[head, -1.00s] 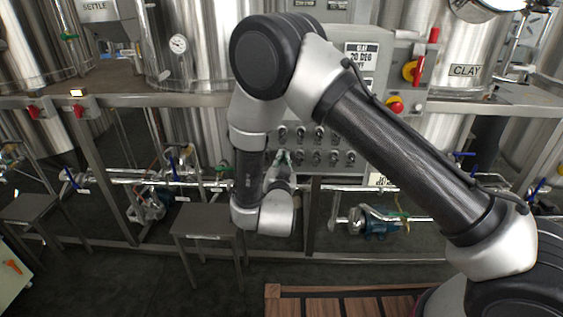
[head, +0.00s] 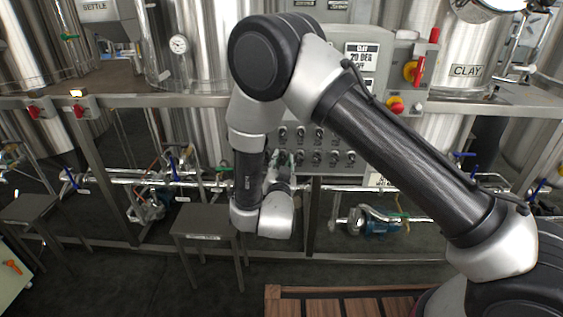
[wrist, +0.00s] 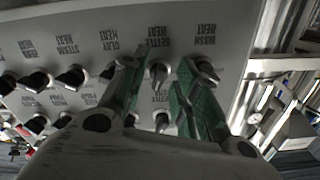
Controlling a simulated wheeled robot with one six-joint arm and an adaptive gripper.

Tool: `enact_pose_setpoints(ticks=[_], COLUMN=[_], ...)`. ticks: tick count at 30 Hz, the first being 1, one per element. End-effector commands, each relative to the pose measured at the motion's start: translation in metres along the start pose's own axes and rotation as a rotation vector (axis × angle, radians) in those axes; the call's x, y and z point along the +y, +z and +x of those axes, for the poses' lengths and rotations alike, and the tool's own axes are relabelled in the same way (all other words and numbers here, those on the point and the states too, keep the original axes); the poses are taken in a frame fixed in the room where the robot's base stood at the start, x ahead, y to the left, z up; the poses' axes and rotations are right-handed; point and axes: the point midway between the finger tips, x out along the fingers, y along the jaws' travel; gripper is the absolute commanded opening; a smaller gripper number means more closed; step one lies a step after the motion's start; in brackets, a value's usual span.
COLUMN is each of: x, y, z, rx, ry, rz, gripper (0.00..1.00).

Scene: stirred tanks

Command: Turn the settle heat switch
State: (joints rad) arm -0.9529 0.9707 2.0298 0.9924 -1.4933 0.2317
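The settle heat switch (wrist: 158,75) is a small dark knob with a pale pointer, under a label that seems to read SETTLE HEAT, on the grey control panel (wrist: 80,38). In the wrist view my gripper (wrist: 164,62) has its two green-padded fingers apart, one on each side of this knob. I see gaps between the fingers and the knob; whether either touches it is hard to tell. In the head view my gripper (head: 283,160) is small and partly hidden by my wrist, at the panel's lower left.
Similar knobs stand close on both sides, such as the one right of my fingers (wrist: 205,70) and one to the left (wrist: 70,76). A second row lies below. The panel also carries a red-and-yellow switch (head: 411,71). A stool (head: 203,220) stands below.

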Motion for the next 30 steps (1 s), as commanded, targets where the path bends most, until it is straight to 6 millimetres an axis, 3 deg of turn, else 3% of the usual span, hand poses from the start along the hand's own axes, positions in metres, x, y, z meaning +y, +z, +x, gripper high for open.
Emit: enact_pose_setpoints(ticks=[12,24,27,29,30], x=[-0.001,0.0,0.005,0.006,0.009], y=[0.0,0.001,0.019,0.044,0.065], z=[-0.063,-0.069,-0.069,-0.071,-0.075], rx=[0.001,-0.004,-0.082,-0.187,-0.284], ry=[-0.003,0.001,0.018,0.022,0.021], rz=[0.0,-0.007,-0.024,-0.045,-0.068], gripper=[0.3,0.3,0.3,0.3,0.3])
